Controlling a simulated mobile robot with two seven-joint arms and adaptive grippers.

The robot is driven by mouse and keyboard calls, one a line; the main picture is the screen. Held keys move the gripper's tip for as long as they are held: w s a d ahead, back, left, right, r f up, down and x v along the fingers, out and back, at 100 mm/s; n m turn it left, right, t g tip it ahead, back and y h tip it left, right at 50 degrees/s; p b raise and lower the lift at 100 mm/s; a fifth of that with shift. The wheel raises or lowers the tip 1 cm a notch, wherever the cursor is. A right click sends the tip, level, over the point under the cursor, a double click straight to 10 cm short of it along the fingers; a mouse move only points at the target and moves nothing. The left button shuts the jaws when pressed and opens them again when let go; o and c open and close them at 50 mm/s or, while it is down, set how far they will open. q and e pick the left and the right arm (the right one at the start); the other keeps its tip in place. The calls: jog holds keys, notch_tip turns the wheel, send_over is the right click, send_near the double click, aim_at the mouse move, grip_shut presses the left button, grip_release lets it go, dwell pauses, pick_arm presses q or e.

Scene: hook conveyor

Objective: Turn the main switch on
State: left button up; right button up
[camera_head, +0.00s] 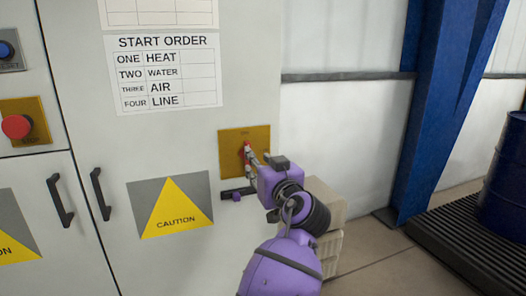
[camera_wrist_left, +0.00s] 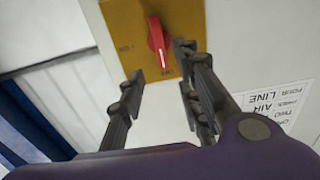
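The main switch is a red rotary handle (camera_head: 247,151) on a yellow plate (camera_head: 231,163) on the grey cabinet front. In the left wrist view the red handle (camera_wrist_left: 156,38) sits on the yellow plate (camera_wrist_left: 125,28), its tip pointing down the picture. My left gripper (camera_head: 251,153) is at the switch in the head view. In the wrist view its fingers (camera_wrist_left: 162,72) are apart with nothing between the tips, and the handle lies just beyond them, close to the right finger. Whether a finger touches it cannot be told. My right gripper is not in view.
A start order sheet (camera_head: 162,72) and a caution sign (camera_head: 170,207) are on the cabinet. A red button (camera_head: 16,127) is at the left. Dark door handles (camera_head: 100,194) stick out. Pale boxes (camera_head: 328,205) stand below right. A blue column (camera_head: 428,110) and drum (camera_head: 506,180) are farther right.

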pick_arm(q)
jog(key=x, duration=0.7)
jog(key=shift+a+p, duration=0.15)
jog(key=shift+p, duration=0.25)
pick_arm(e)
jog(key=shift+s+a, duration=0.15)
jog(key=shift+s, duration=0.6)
pick_arm(q)
jog(key=shift+c, duration=0.2)
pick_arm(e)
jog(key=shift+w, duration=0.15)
pick_arm(q)
grip_shut()
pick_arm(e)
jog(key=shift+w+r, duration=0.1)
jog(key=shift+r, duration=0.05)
